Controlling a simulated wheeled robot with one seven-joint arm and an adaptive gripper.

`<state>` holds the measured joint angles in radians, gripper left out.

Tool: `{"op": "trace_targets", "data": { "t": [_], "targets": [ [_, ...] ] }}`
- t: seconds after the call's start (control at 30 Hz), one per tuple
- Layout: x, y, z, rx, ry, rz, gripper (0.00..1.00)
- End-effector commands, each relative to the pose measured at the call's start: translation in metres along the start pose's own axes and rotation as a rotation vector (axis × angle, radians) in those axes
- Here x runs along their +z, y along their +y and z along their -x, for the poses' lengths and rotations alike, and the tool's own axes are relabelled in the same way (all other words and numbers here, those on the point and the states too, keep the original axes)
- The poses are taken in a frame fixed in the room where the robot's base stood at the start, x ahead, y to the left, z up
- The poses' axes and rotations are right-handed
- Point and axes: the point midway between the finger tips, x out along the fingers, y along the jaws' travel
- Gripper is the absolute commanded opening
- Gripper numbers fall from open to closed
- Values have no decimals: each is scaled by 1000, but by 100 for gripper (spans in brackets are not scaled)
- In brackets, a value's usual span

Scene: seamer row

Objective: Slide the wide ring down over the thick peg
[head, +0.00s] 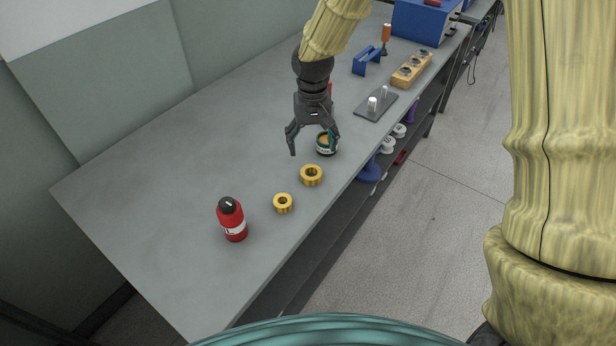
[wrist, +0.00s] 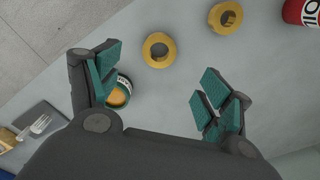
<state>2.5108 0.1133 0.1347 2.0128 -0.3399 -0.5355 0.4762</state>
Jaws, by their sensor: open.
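The wide ring is the larger yellow ring (head: 311,175), lying flat on the bench; it also shows in the wrist view (wrist: 159,50). A smaller yellow ring (head: 283,203) lies nearer the red bottle and shows in the wrist view (wrist: 225,18). The thick peg (head: 372,103) stands on a grey plate (head: 369,113) beside a thinner peg (head: 385,91); both pegs look bare. My gripper (head: 313,148) is open and empty above the bench, apart from both rings, with its fingers pointing down. In the wrist view, the wide ring lies beyond the gap between my fingertips (wrist: 155,85).
A round tin (head: 326,146) with orange contents stands close by my gripper's right finger. A red bottle (head: 233,222) stands at the front. Behind the pegs are a wooden block (head: 411,70), a blue holder (head: 366,61) and a blue box (head: 420,22). The bench's left side is clear.

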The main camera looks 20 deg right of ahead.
Motion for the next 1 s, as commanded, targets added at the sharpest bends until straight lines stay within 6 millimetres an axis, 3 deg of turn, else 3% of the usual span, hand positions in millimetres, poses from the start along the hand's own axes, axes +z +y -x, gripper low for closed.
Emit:
{"op": "trace_targets", "data": {
  "t": [0.53, 1.0],
  "targets": [
    [-1, -8, -53, 0, -1, 12, 79],
    [-2, -4, -79, -1, -2, 8, 79]
  ]
}}
